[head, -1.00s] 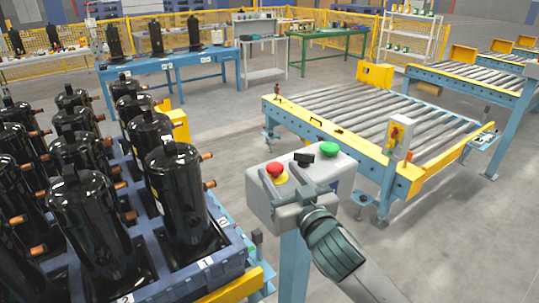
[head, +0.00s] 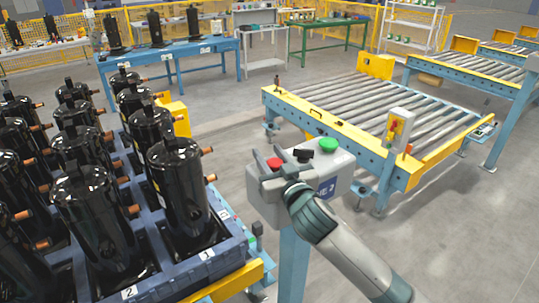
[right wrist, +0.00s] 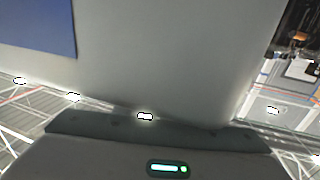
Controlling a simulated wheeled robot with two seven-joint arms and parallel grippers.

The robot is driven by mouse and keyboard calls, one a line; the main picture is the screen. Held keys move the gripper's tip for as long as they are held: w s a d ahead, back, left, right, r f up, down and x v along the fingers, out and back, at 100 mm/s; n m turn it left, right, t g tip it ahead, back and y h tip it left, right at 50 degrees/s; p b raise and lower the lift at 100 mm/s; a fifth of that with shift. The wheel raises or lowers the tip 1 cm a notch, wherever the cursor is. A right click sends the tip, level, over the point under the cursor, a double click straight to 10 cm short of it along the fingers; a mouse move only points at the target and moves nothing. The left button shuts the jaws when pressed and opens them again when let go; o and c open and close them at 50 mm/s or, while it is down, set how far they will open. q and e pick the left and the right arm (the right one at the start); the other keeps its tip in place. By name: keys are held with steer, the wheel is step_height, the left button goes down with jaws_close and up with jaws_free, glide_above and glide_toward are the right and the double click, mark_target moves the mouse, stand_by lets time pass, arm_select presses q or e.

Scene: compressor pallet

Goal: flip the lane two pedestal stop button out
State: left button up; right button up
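The pedestal control box (head: 323,183) is pale grey and stands on a blue post, with a blue label on its side. On its top are the red stop button (head: 274,163) at the left, a black switch (head: 303,156) and a green button (head: 328,145). My right gripper (head: 272,167) is at the red button, with finger parts showing on both sides of it. Whether they touch or squeeze it is not clear. In the right wrist view, a large grey surface fills the middle and the fingertips do not show. My left gripper is out of view.
A blue pallet (head: 226,235) with several black compressors is close on the left. A roller conveyor (head: 370,112) with yellow rails and a small control box (head: 400,128) stands to the right. Grey floor is open behind the pedestal.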

jaws_close()
steer(key=shift+r+p, duration=0.55)
steer(key=shift+r, duration=0.2)
steer(key=shift+o, duration=1.5)
jaws_free()
steer(key=shift+o, duration=1.2)
